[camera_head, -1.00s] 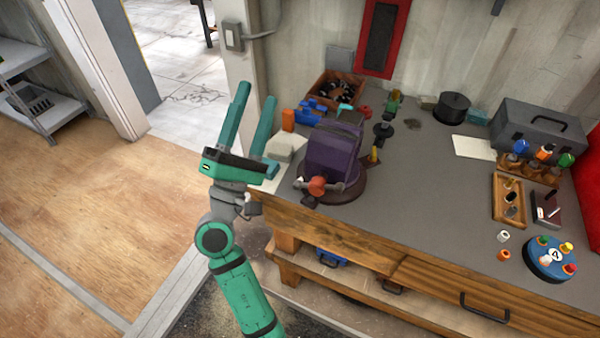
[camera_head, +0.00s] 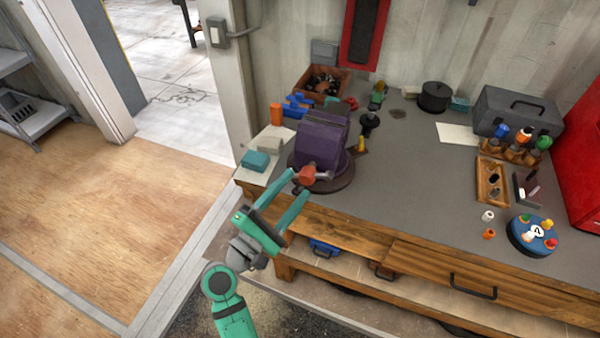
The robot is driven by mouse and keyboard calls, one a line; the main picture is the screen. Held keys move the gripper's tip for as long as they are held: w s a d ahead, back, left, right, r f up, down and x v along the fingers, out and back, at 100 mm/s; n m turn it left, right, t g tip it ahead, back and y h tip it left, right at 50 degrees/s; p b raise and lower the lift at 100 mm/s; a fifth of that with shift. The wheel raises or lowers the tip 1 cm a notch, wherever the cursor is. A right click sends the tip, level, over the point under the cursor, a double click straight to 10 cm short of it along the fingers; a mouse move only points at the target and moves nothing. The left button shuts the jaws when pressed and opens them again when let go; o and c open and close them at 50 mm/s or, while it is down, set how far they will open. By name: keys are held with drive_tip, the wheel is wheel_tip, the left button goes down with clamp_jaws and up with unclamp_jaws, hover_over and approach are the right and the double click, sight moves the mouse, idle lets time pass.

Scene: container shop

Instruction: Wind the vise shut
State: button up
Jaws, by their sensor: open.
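The purple vise (camera_head: 322,138) stands on a dark round base at the left front of the workbench (camera_head: 400,165). Its orange hub with a grey crank bar (camera_head: 307,175) faces the bench's front edge. Whether the vise jaws are apart cannot be made out. My gripper (camera_head: 299,182) is open, with its two green fingers pointing up and right at the crank. The fingertips are at the left and lower side of the hub. I cannot tell whether they touch it.
A teal block (camera_head: 255,160) lies left of the vise. Behind it are a wooden box (camera_head: 322,80) and blue blocks (camera_head: 297,105). A dark clamp-like tool (camera_head: 369,125) stands close right of the vise. Open floor (camera_head: 70,220) lies left of the bench.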

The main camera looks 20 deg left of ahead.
sight(303, 181)
drive_tip(key=x, duration=0.5)
drive_tip(key=shift+w+d, duration=0.15)
drive_tip(key=shift+d, duration=0.35)
drive_tip(key=shift+a, duration=0.15)
drive_tip(key=shift+c, duration=0.6)
